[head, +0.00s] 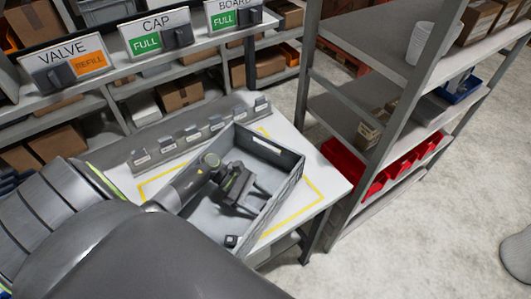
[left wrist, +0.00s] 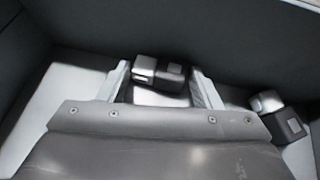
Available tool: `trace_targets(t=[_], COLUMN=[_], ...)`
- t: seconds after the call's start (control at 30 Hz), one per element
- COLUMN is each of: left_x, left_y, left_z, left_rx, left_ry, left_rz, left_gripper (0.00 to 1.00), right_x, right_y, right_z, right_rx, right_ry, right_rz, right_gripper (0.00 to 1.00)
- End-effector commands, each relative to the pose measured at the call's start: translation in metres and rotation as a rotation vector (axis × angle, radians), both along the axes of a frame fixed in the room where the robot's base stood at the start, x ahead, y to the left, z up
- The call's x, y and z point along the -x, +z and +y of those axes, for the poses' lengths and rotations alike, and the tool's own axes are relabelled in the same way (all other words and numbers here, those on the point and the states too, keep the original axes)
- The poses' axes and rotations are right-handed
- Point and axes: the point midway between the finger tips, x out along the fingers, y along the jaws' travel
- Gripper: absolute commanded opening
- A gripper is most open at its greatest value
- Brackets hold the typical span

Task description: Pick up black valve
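My left gripper (head: 258,197) reaches down into a grey open-topped bin (head: 279,204) on the white table. In the left wrist view its two fingers (left wrist: 163,88) are apart. A small black part with silver ends (left wrist: 158,72) lies between the fingertips near the bin wall, with a gap on each side. A second black part with a rounded silver end (left wrist: 285,118) lies right of the right finger. A small black part (head: 231,241) shows at the bin's near end in the head view. I cannot tell which part is the valve. My right gripper is out of view.
A row of small labelled dispensers (head: 192,132) stands behind the bin. A yellow outline (head: 318,195) marks the table around it. Signs read VALVE REFILL (head: 66,63), CAP FULL (head: 155,33) and BOARD FULL (head: 233,15). A metal shelf with red bins (head: 345,165) stands close on the right.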

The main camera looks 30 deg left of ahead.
Motion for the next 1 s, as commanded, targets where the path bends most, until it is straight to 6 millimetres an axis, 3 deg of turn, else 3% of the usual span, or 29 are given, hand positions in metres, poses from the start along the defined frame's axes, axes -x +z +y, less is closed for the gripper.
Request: trace_targets(t=[0.03,0.17,0.63,1.0], left_x=[0.000,0.000,-0.001,0.000], left_y=[0.000,0.000,0.008,0.042], left_z=[0.000,0.000,0.001,0.001], left_rx=[0.000,0.000,0.000,-0.002], left_ry=[0.000,0.000,0.000,-0.002], left_rz=[0.000,0.000,-0.002,-0.005], left_gripper=[0.51,0.34,0.34,0.34], right_x=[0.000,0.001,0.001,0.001], right_y=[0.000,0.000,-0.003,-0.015], right_z=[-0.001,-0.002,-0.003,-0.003], right_rx=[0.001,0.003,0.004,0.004], right_ry=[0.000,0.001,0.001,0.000], right_rz=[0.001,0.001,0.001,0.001], right_gripper=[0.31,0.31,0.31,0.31])
